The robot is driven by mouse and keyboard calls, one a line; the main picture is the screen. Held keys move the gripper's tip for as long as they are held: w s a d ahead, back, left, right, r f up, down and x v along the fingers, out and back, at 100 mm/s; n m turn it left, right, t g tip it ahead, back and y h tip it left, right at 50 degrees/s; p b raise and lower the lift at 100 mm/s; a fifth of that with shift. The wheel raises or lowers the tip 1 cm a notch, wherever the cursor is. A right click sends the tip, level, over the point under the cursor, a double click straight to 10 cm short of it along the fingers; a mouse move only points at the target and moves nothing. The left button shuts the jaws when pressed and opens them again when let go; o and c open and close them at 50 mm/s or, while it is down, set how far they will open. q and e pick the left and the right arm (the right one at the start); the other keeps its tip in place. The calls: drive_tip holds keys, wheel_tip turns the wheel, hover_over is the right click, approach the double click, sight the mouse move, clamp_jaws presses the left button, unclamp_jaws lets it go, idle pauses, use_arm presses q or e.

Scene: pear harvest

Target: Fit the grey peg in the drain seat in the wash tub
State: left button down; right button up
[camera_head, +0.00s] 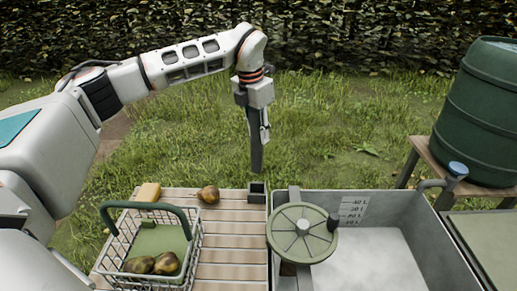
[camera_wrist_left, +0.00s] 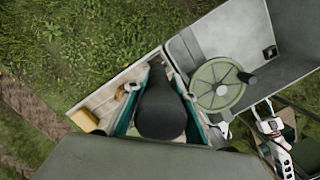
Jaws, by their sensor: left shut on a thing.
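My left gripper (camera_head: 260,125) is shut on the grey peg (camera_head: 256,152), a long dark bar that hangs about upright. Its lower end is above a small dark open-topped holder (camera_head: 257,192) at the slatted bench's right edge, with a gap between them. In the left wrist view the peg (camera_wrist_left: 163,105) fills the middle. The grey wash tub (camera_head: 440,262) stands to the right of the peg. A small dark square fitting (camera_wrist_left: 270,52) shows inside the tub; I cannot tell whether it is the drain seat. Parts of my right arm show in the left wrist view; its jaws are unclear.
A green spoked wheel (camera_head: 290,216) with a knob sits over the tub's left side. A wire basket (camera_head: 190,262) with pears, a loose pear (camera_head: 208,194) and a yellow block (camera_head: 149,192) are on the bench (camera_head: 228,255). A green barrel (camera_head: 485,110) stands at right.

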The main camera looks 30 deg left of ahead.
use_arm(q)
wheel_tip(320, 180, up, 7)
drive_tip(key=shift+f, duration=0.1)
drive_tip(key=shift+r+p, duration=1.1)
drive_tip(key=shift+r, duration=2.65)
